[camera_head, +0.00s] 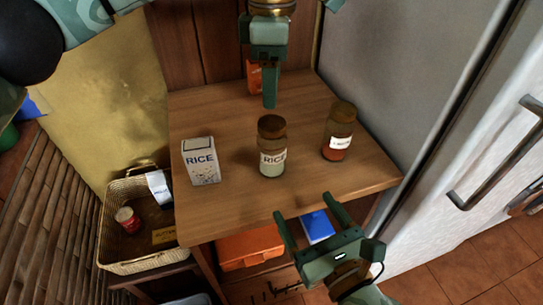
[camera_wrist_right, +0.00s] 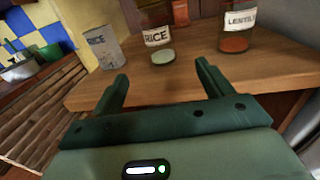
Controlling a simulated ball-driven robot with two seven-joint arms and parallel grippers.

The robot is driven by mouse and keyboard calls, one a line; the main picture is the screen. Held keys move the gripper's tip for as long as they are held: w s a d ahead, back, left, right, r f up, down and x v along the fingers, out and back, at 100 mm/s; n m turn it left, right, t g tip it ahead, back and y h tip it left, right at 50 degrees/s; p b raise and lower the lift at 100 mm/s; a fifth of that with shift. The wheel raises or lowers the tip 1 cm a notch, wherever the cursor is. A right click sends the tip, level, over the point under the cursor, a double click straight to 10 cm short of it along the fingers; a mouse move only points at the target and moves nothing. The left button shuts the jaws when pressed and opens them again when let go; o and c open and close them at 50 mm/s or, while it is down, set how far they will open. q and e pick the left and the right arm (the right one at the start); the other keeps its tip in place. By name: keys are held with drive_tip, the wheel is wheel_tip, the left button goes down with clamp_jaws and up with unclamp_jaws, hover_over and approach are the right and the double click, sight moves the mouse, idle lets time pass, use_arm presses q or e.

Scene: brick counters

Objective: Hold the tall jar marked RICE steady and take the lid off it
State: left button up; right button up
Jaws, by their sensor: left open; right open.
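The tall RICE jar (camera_head: 272,150) stands upright on the wooden counter, a glass jar with a white label and pale contents. Its dark brown lid (camera_head: 271,124) is on top. The jar also shows in the right wrist view (camera_wrist_right: 157,38), where its top is cut off. My left gripper (camera_head: 269,100) is above and behind the jar, apart from it; it is open, seen edge-on. My right gripper (camera_head: 302,208) is open and empty at the counter's front edge, in front of the jar and lower right of it. Its fingers also show in the right wrist view (camera_wrist_right: 160,83).
A RICE box (camera_head: 201,162) stands left of the jar. A LENTILS jar (camera_head: 339,133) with red contents stands right of it. An orange item (camera_head: 254,78) is at the back behind my left gripper. A basket (camera_head: 112,240) sits lower left; a grey fridge (camera_head: 420,80) borders the right.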

sight(272, 122)
use_arm(q)
drive_tip(key=shift+r, duration=0.15)
use_arm(e)
drive_tip(key=x, duration=1.5)
drive_tip(key=shift+w+r, duration=0.1)
drive_tip(key=shift+w, duration=0.2)
drive_tip(key=c, duration=1.5)
use_arm(q)
drive_tip(key=shift+r, duration=0.2)
use_arm(e)
clamp_jaws()
use_arm(q)
drive_tip(key=m, duration=0.4)
drive_tip(key=shift+a+m, duration=0.2)
drive_tip(key=shift+m, duration=0.1)
drive_tip(key=m, duration=0.4)
drive_tip(key=shift+s+d+f, duration=0.1)
drive_tip(key=shift+d+f, duration=0.1)
drive_tip(key=shift+f, duration=0.2)
wheel_tip(272, 122, down, 8)
drive_tip(key=shift+r, duration=0.2)
